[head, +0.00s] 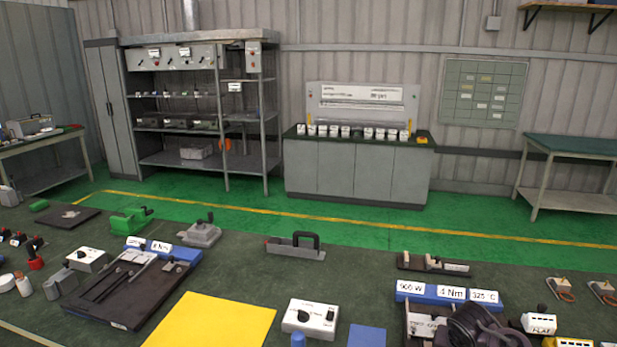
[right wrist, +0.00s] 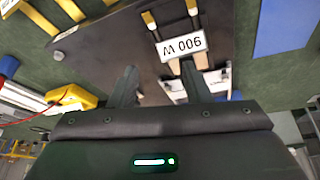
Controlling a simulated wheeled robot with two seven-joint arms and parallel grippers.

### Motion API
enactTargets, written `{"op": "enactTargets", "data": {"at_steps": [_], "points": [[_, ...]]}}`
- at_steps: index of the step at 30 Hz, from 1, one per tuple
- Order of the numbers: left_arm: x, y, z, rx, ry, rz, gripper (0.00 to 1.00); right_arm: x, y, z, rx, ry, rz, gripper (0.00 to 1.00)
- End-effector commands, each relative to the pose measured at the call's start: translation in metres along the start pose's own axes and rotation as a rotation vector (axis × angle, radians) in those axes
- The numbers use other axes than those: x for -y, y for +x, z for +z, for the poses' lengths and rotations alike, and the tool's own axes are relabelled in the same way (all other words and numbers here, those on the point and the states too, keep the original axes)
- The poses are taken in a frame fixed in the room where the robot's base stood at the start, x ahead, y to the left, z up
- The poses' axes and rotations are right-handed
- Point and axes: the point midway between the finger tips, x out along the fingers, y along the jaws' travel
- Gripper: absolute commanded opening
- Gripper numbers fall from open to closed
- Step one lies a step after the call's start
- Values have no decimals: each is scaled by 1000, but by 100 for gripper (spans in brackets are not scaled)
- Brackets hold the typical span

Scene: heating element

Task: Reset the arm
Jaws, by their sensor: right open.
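My right gripper (right wrist: 158,78) is open in the right wrist view, with two dark fingers apart and nothing seen between them. It is over a dark board (right wrist: 110,50) that carries a white label reading 900 W (right wrist: 181,45), upside down in this view. In the head view a dark rounded shape, which looks like part of my right arm (head: 480,326), covers part of the fixture at the lower right; its fingertips cannot be made out there. A blue label block (head: 416,290) reading 900 W, 4 Nm and 325 °C stands behind it. My left gripper is not in view.
A yellow mat (head: 215,322) lies at the front middle, with a white knob box (head: 311,318) beside it. A black fixture board (head: 115,298) is at the left. A grey block with a black handle (head: 296,247) stands mid-table. Bare table lies around it.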

Motion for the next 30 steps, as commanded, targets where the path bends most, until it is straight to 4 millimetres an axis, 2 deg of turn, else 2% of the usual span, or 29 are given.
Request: {"op": "enactTargets", "data": {"at_steps": [8,13,18,21,30], "points": [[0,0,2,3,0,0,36,5,-3,56,2,-149,-12,44],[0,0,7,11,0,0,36,7,-16,109,10,-283,-40,44],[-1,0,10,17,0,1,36,5,-46,175,25,-438,-96,44],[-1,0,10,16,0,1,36,2,-64,201,32,-502,-128,44],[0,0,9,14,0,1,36,-8,-109,250,47,-616,-204,44]]}}
